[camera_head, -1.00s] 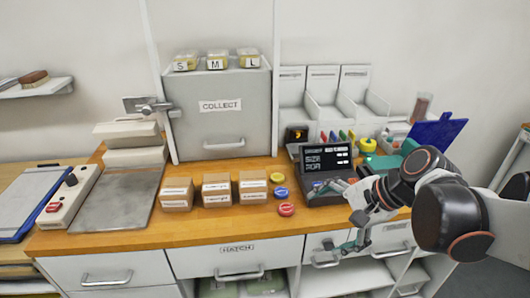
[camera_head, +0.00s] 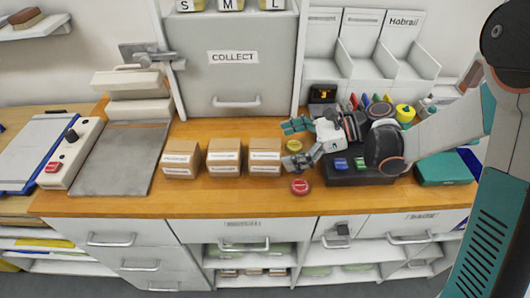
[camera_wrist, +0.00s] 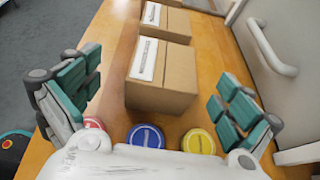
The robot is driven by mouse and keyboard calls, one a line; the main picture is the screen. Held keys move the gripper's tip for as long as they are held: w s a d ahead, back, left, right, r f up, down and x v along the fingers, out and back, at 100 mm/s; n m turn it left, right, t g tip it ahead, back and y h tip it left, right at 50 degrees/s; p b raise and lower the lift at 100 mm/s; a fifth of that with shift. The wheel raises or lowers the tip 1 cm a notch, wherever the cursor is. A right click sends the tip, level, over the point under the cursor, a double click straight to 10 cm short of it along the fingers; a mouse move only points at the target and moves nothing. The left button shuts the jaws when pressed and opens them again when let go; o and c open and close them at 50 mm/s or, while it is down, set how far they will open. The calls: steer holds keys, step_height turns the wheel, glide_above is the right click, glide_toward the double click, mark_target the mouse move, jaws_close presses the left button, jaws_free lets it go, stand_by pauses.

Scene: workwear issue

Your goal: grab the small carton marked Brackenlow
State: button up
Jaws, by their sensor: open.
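Three small brown cartons with white labels stand in a row on the wooden counter: a left carton (camera_head: 181,159), a middle carton (camera_head: 224,157) and a right carton (camera_head: 264,157). The label print is too small to read, so I cannot tell which is Brackenlow. My gripper (camera_head: 287,146) is open and empty, just right of the right carton, its fingers pointing left towards it. In the wrist view the nearest carton (camera_wrist: 163,75) lies ahead between the two spread fingers, apart from them. A second carton (camera_wrist: 166,22) shows behind it.
A yellow disc (camera_head: 294,146) and a red disc (camera_head: 299,187) lie near my gripper; a blue disc (camera_wrist: 146,136) shows in the wrist view. The grey COLLECT cabinet (camera_head: 234,85) stands behind the cartons. A metal plate (camera_head: 120,158) lies left. The counter before the cartons is clear.

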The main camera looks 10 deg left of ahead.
mark_target(267, 149)
steer(key=x, duration=0.2)
steer(key=b+x, duration=0.1)
steer(key=x, duration=0.1)
steer(key=w+b+x, duration=0.1)
steer(key=x, duration=0.1)
steer(key=shift+f, duration=0.2)
steer(key=shift+s+a+b, duration=0.1)
steer(key=shift+a+b, duration=0.1)
steer(key=shift+b, duration=0.1)
steer(key=c, duration=1.3)
